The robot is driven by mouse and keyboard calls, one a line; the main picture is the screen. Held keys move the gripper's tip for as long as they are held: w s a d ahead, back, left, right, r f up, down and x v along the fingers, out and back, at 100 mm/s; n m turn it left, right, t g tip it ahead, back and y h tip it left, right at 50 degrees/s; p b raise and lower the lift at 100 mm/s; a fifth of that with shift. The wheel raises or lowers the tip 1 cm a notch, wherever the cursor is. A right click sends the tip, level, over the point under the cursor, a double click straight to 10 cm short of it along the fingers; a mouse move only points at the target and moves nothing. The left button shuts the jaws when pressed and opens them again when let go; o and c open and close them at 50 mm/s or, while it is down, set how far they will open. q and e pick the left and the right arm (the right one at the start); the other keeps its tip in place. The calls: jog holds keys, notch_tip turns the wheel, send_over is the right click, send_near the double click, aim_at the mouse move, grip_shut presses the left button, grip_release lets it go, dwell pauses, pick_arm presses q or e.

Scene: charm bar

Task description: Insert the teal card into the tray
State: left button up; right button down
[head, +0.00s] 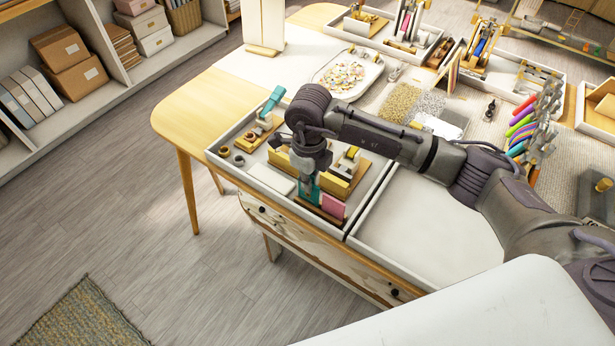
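My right gripper (304,180) points down over the near part of the white divided tray (290,208). It appears shut on the teal card (316,192), which stands upright below the fingers, its upper part hidden by them. A pink card (331,206) stands upright just to the right of it, in a low brown wooden card holder (318,213). The teal card's lower edge is at this holder; I cannot tell whether it is seated in a slot. My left gripper is not in view.
A yellow block (337,188) and small wooden pieces stand close behind the cards. A white flat box (270,178) lies to their left. A teal-topped tool (272,100) stands at the compartment's back. The compartment to the right (425,225) is empty.

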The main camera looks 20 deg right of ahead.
jog(key=shift+f+b, duration=0.4)
jog(key=c, duration=1.2)
grip_release()
jog(key=shift+c, duration=0.2)
jog(key=shift+r, duration=0.25)
notch_tip(320, 180, up, 12)
jog(key=shift+f, duration=0.2)
jog(key=shift+w, duration=0.1)
